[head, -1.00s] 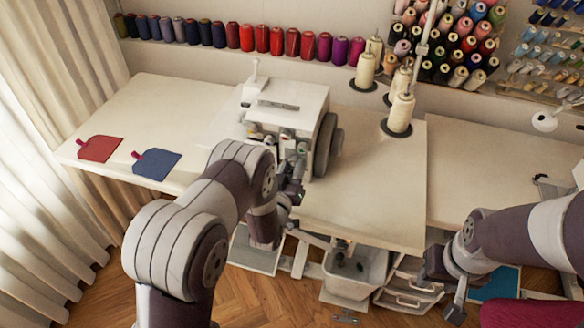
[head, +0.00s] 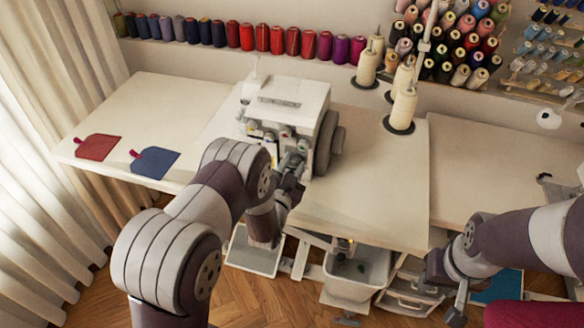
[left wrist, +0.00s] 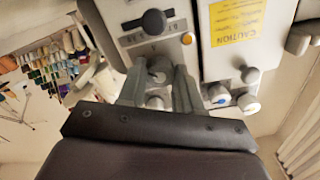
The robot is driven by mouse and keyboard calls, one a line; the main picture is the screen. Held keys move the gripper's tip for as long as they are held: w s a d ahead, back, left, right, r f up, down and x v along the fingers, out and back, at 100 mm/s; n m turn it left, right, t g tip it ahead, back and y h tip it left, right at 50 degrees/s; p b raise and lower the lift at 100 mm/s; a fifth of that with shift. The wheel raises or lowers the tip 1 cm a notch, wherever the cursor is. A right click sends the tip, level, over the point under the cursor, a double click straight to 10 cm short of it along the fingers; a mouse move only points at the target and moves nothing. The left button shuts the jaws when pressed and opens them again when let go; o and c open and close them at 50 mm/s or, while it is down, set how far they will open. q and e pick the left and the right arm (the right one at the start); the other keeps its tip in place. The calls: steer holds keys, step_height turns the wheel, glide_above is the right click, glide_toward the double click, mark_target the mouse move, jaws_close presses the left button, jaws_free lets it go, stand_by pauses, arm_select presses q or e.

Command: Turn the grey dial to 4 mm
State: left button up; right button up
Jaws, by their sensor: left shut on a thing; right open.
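The white sewing machine (head: 290,97) stands on the table, with its dial panel facing me. In the left wrist view, the grey dial (left wrist: 160,68) sits on the panel between the two fingers of my left gripper (left wrist: 158,76). The fingers are shut on it from both sides. In the head view, my left gripper (head: 292,168) reaches the machine's front right and mostly hides the dial. I cannot read the dial's scale or setting. My right gripper (head: 455,292) is open and empty, low in front of the table's right part.
A black knob (left wrist: 154,20) sits just above the grey dial; blue-marked knobs (left wrist: 218,93) are to its right, near a yellow caution label (left wrist: 236,22). Thread cones (head: 402,108) stand right of the machine. Red (head: 97,147) and blue (head: 155,162) fabric pieces lie left. A bin (head: 355,272) is below.

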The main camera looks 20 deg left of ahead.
arm_select(q)
steer(key=m+b, duration=0.1)
steer(key=m, duration=0.4)
steer(key=shift+m+b, duration=0.55)
steer(key=shift+m, duration=1.75)
steer(key=o, duration=1)
steer(key=shift+o, duration=0.2)
steer(key=shift+s, duration=0.1)
steer(key=s, duration=1.2)
steer(key=shift+s+a, duration=0.25)
steer(key=shift+s, duration=0.05)
